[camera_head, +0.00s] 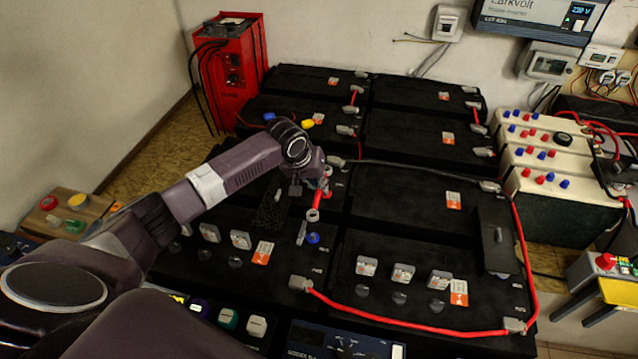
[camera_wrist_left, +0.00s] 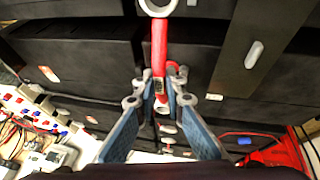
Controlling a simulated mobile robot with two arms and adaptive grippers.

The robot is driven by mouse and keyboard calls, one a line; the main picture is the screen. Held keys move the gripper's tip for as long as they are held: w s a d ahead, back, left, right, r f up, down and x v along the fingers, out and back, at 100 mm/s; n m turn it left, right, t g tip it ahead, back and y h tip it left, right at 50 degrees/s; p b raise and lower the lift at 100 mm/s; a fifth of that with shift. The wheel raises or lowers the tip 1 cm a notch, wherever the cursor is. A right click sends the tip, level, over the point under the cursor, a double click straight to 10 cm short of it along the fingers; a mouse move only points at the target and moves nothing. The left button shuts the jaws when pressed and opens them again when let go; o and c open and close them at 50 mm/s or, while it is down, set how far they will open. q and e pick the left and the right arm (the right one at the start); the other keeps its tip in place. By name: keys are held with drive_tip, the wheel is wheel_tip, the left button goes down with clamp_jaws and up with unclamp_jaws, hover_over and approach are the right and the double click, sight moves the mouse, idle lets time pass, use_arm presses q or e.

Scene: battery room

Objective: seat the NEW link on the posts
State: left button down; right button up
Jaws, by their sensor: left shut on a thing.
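The link is a red bar with grey ring ends. It shows in the head view (camera_head: 317,200) and in the left wrist view (camera_wrist_left: 159,45). My left gripper (camera_head: 322,180) is shut on it above the middle of the battery bank. In the left wrist view, the left gripper's blue-grey fingers (camera_wrist_left: 159,92) close on the bar from both sides. One ring end points toward the top of that view; the far end is partly hidden between the fingers. I cannot clearly make out the posts beneath or tell whether the rings touch them. My right gripper is not in view.
Black batteries (camera_head: 405,205) fill the middle. A red cable (camera_head: 400,321) loops along the near right battery. A blue cap (camera_head: 313,238) lies near the link. A red charger (camera_head: 231,75) stands at back left, with white boxes (camera_head: 545,155) at right.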

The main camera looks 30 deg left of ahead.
use_arm(q)
drive_tip(key=shift+f+b, duration=0.75)
drive_tip(key=shift+f, duration=0.1)
wheel_tip(320, 180, down, 3)
drive_tip(key=b, duration=0.3)
wheel_tip(320, 180, down, 2)
drive_tip(key=shift+f+b, duration=0.25)
drive_tip(key=shift+b, duration=0.35)
drive_tip(key=shift+p, duration=0.55)
drive_tip(key=shift+p, duration=0.5)
drive_tip(key=shift+f, duration=0.6)
idle(0.8)
drive_tip(key=shift+f+p, duration=0.3)
drive_tip(key=shift+f, duration=0.25)
idle(1.0)
